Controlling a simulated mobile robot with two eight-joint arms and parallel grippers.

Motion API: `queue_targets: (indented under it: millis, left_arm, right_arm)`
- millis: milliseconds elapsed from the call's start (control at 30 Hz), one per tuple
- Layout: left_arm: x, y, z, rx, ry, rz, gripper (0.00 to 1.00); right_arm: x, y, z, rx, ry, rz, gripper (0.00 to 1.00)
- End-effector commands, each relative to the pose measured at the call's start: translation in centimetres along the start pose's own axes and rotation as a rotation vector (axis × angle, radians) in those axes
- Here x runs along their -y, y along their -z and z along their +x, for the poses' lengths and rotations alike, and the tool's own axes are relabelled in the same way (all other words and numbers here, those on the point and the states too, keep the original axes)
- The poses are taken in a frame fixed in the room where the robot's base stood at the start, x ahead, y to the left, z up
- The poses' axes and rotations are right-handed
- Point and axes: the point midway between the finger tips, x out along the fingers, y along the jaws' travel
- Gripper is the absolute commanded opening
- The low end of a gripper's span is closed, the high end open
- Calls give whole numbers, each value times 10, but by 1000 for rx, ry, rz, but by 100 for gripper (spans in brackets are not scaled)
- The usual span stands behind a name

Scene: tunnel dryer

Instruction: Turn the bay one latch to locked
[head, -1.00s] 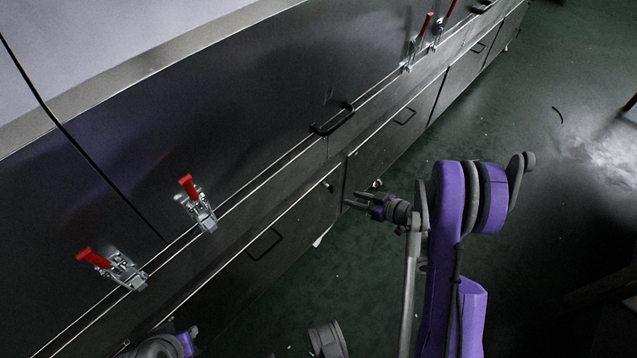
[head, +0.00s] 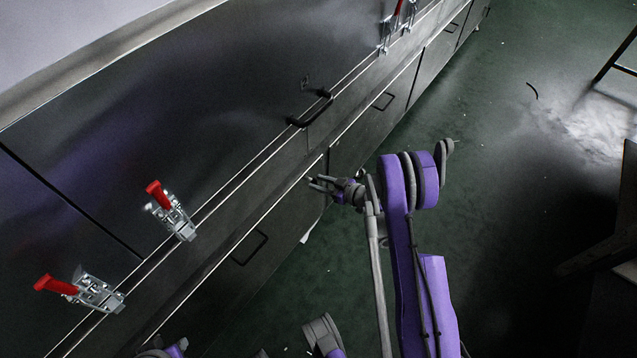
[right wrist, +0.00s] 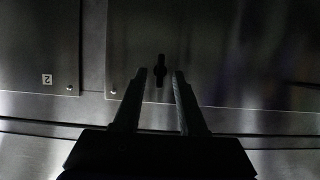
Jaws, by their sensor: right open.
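A small dark upright latch (right wrist: 160,70) shows in the right wrist view on a grey metal panel. It stands about vertical and lies between my fingertips in the picture. No label on its panel is readable, so I cannot tell whether it is the bay one latch. My right gripper (head: 314,183) is open and empty, in front of the lower panels near a seam. Its fingers point at the panels; contact cannot be made out. The latch cannot be made out in the head view. My left gripper is not clearly seen.
A neighbouring panel carries a label "2" (right wrist: 47,79). Red-handled clamps (head: 170,211) (head: 82,289) line the long dark cabinet's edge. A black bar handle (head: 310,110) sticks out above my right gripper. Green floor (head: 480,190) is open to the right.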

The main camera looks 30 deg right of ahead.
Motion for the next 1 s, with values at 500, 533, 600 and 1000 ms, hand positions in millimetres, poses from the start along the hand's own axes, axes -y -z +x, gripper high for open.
queue_targets:
  millis: [500,533,600,1000]
  left_arm:
    - [0,0,1,0,0,0,22]
    - [0,0,1,0,0,0,22]
    - [0,0,1,0,0,0,22]
    - [0,0,1,0,0,0,22]
  right_arm:
    - [0,0,6,0,0,0,16]
    - [0,0,6,0,0,0,11]
    - [0,0,6,0,0,0,0]
    - [0,0,6,1,2,6,0]
